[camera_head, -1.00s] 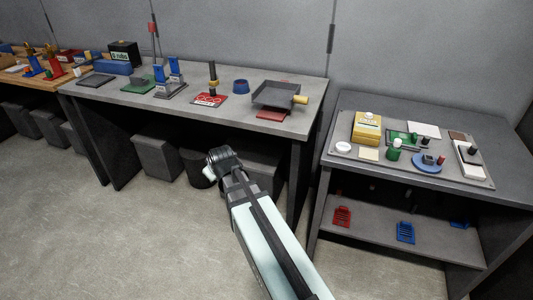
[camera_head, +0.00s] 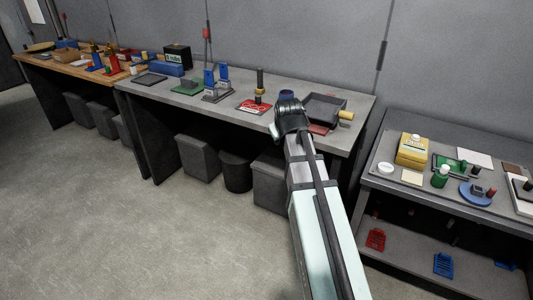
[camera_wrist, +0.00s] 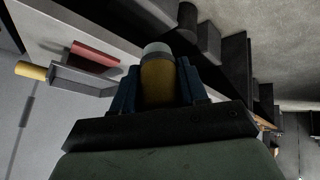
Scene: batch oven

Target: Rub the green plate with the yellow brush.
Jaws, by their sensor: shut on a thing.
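The green plate (camera_head: 187,87) lies flat on the grey middle table, left of the blue uprights. My gripper (camera_wrist: 157,85) shows in the wrist view with its dark blue fingers shut on a yellow piece with a pale rounded end. This piece looks like the yellow brush (camera_wrist: 158,82); its lower part is hidden by the gripper. In the head view my arm's dark end (camera_head: 290,120) is at the table's front edge, before the tray and well right of the green plate. The fingers and brush are hidden there.
Blue uprights (camera_head: 216,80), a dark post with a yellow ring (camera_head: 260,91) on a red card, and a dark tray (camera_head: 324,107) with a yellow handle stand on the table. A dark box (camera_head: 178,56) stands behind the plate. Grey bins (camera_head: 198,157) stand below.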

